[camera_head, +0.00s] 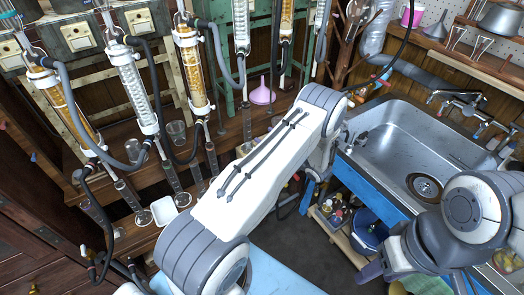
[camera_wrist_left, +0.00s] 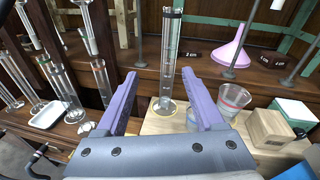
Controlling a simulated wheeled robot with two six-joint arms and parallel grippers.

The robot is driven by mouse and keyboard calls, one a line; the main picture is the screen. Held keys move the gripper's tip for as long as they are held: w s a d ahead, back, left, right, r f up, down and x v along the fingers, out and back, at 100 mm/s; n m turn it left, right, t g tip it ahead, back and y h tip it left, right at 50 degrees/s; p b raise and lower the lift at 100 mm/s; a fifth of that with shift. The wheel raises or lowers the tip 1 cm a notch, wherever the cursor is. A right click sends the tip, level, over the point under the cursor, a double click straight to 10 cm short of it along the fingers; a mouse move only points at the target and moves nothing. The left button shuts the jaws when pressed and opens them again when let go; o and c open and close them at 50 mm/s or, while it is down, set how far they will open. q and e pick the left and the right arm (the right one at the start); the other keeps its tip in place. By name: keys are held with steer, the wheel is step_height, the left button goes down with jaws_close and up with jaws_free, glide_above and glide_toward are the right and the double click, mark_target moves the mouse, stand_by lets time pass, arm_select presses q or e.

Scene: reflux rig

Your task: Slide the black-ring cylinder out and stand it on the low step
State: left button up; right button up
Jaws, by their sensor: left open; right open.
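In the left wrist view a tall clear glass cylinder with a black ring (camera_wrist_left: 171,60) stands upright, its round foot on or beside a pale wooden low step (camera_wrist_left: 155,125). My left gripper (camera_wrist_left: 160,73) is open and empty, its purple fingers pointing at the cylinder. The cylinder shows between the fingers, closer to the right one; I cannot tell whether its body is within their reach. My right gripper (camera_head: 371,271) shows only partly at the lower right, away from the glassware.
A pink funnel (camera_wrist_left: 231,46) is behind. Several other glass cylinders and a white tray (camera_wrist_left: 47,115) are at left. The sink (camera_head: 400,140) lies right in the head view.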

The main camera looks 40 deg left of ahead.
mark_target(249, 135)
arm_select(q)
steer(key=a+f+m+t, duration=0.3)
steer(key=f, duration=0.5)
steer(key=b+x, duration=0.1)
steer(key=x, duration=0.2)
steer(key=b+x, duration=0.2)
steer(key=x, duration=0.1)
steer(key=b+x, duration=0.1)
steer(key=x, duration=0.3)
steer(key=shift+w+b, duration=0.3)
steer(key=shift+b, duration=0.05)
steer(key=shift+w+a+r, duration=0.1)
steer(key=shift+w+a, duration=0.15)
steer(key=shift+a, duration=0.25)
steer(key=shift+r, duration=0.1)
jaws_close()
